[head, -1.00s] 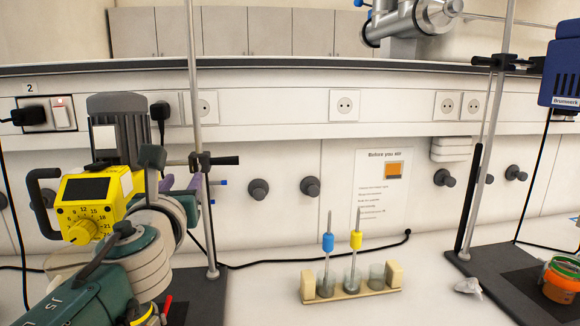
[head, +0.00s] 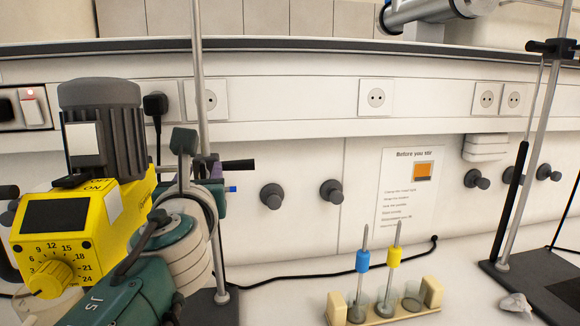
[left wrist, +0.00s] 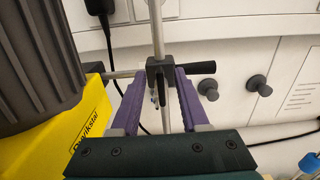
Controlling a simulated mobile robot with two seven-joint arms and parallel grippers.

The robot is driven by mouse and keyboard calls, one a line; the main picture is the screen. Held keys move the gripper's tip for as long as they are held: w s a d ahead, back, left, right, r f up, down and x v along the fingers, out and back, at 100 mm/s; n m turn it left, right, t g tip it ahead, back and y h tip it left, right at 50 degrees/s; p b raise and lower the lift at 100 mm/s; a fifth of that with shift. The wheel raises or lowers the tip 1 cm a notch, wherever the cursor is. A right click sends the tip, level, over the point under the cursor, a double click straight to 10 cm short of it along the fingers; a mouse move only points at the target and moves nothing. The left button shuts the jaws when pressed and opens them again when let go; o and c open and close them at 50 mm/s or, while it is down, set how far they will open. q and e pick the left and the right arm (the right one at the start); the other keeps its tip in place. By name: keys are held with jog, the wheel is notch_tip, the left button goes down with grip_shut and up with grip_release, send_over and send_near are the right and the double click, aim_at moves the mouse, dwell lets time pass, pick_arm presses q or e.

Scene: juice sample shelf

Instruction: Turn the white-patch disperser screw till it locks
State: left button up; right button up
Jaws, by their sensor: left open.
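The disperser (head: 100,130) with a white patch (head: 84,140) on its grey motor and a yellow control box (head: 75,225) stands at the left. A dark clamp (head: 207,167) on its upright rod (head: 199,80) has a black screw handle (head: 238,165) pointing right. In the left wrist view the clamp (left wrist: 160,80) and screw handle (left wrist: 197,68) show at the finger ends. My left gripper (left wrist: 161,74) is open, its purple fingers on either side of the clamp. I cannot tell whether they touch it. The arm partly hides the disperser's lower part. My right gripper is out of view.
A rack (head: 392,314) with blue- and yellow-collared tools in glasses stands on the bench right of the arm. Another stand (head: 525,150) is at the right, with a crumpled white piece (head: 516,304) by its base. Dark knobs (head: 330,191) project from the back panel.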

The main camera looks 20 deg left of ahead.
pick_arm(q)
jog(key=shift+c, duration=0.4)
grip_shut()
jog(key=shift+f, duration=0.15)
